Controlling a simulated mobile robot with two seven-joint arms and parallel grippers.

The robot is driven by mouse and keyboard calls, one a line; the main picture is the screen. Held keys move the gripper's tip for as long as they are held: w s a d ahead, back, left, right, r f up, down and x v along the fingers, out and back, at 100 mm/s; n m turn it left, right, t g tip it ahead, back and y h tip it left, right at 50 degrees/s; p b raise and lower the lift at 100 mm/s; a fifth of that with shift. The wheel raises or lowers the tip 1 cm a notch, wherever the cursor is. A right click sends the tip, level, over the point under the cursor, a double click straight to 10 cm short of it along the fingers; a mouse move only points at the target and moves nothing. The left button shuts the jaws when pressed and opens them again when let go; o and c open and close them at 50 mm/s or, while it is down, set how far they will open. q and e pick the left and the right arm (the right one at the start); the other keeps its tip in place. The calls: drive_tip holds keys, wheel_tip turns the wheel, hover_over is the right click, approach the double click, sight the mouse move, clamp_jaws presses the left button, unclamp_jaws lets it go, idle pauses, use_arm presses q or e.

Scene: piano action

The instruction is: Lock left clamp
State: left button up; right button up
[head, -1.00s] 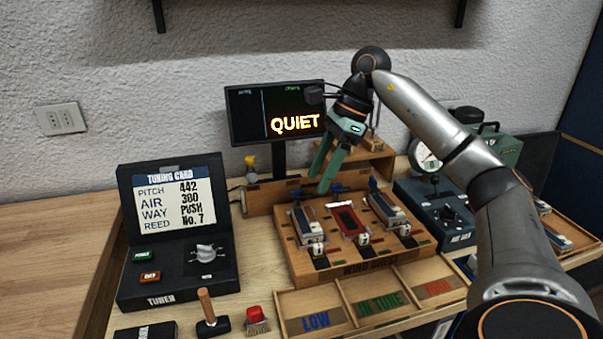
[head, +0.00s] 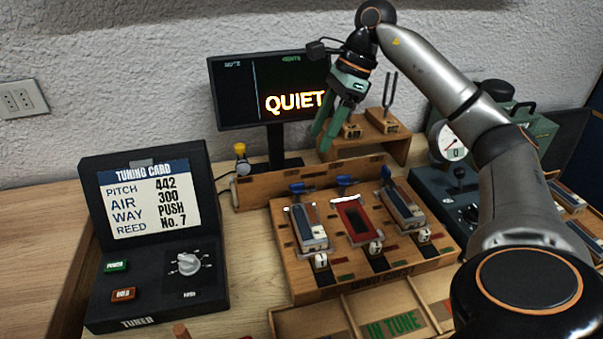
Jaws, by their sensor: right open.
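The wooden wind chest (head: 440,258) carries three reed units side by side. The left unit (head: 308,228) has a blue-grey block, the middle one (head: 354,220) is red-framed with a dark slot, and the right one (head: 402,208) is blue-grey. A blue clamp lever stands behind each: left clamp (head: 298,188), middle clamp (head: 345,182), right clamp (head: 386,174). I cannot tell whether the left clamp is locked. My right gripper (head: 324,142), with green fingers, is open and empty, pointing down above and behind the chest, apart from the levers. My left gripper is out of view.
A monitor (head: 235,95) reading QUIET stands behind the chest. The tuner (head: 145,265) with its card is at left. A gauge (head: 449,148) and control box are at right. Sorting bins (head: 345,322) lie in front.

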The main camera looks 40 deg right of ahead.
sight(298, 183)
drive_tip(key=b+x, duration=0.1)
drive_tip(key=x, duration=1)
drive_tip(key=shift+a+f, duration=0.1)
drive_tip(key=shift+f, duration=0.15)
clamp_jaws()
